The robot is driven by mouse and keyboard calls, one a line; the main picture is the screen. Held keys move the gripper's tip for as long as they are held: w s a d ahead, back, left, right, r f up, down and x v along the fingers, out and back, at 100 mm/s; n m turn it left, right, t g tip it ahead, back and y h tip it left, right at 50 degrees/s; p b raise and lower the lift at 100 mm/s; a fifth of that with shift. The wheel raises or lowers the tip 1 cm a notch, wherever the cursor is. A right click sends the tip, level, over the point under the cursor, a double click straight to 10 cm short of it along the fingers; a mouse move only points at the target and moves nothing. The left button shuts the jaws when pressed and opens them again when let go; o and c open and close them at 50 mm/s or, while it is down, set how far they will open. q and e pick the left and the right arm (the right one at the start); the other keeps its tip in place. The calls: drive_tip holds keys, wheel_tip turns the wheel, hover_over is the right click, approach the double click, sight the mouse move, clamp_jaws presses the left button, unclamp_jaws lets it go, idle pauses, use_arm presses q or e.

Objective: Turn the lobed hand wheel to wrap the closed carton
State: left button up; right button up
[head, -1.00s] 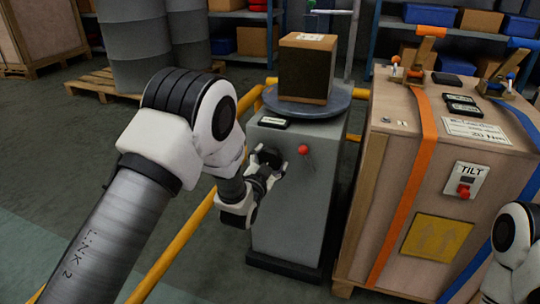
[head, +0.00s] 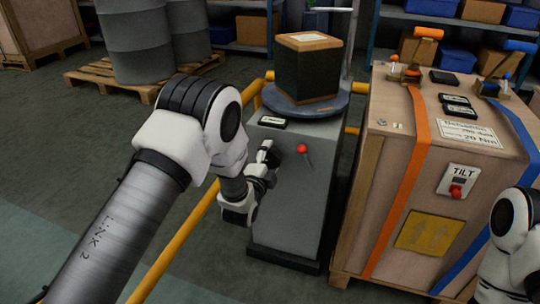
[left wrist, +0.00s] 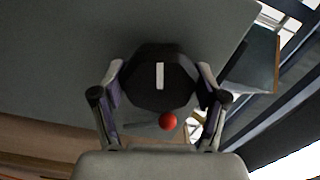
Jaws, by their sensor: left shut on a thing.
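The carton (head: 308,72) stands upright on the round grey turntable (head: 300,108) on top of a grey cabinet (head: 288,200). Dark film covers its sides, and its top is bare brown with a pale label. The lobed hand wheel (left wrist: 160,78), black with a white mark, is on the cabinet's side. My left gripper (left wrist: 160,72) is shut on the wheel, one finger on each side; in the head view the gripper (head: 266,160) partly hides it. My right gripper is outside the frames; only part of my right arm shows at the right edge.
A red-knobbed lever (head: 302,149) sticks out of the cabinet close to my left gripper. A yellow rail (head: 190,232) runs beside it. A big strapped wooden crate (head: 400,170) stands close on the right. Drums (head: 140,45) on a pallet stand at the back left.

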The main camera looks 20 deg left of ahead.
use_arm(q)
drive_tip(key=shift+m, duration=0.3)
drive_tip(key=o, duration=1.2)
drive_tip(key=s, duration=1.2)
drive_tip(key=shift+a, duration=0.2)
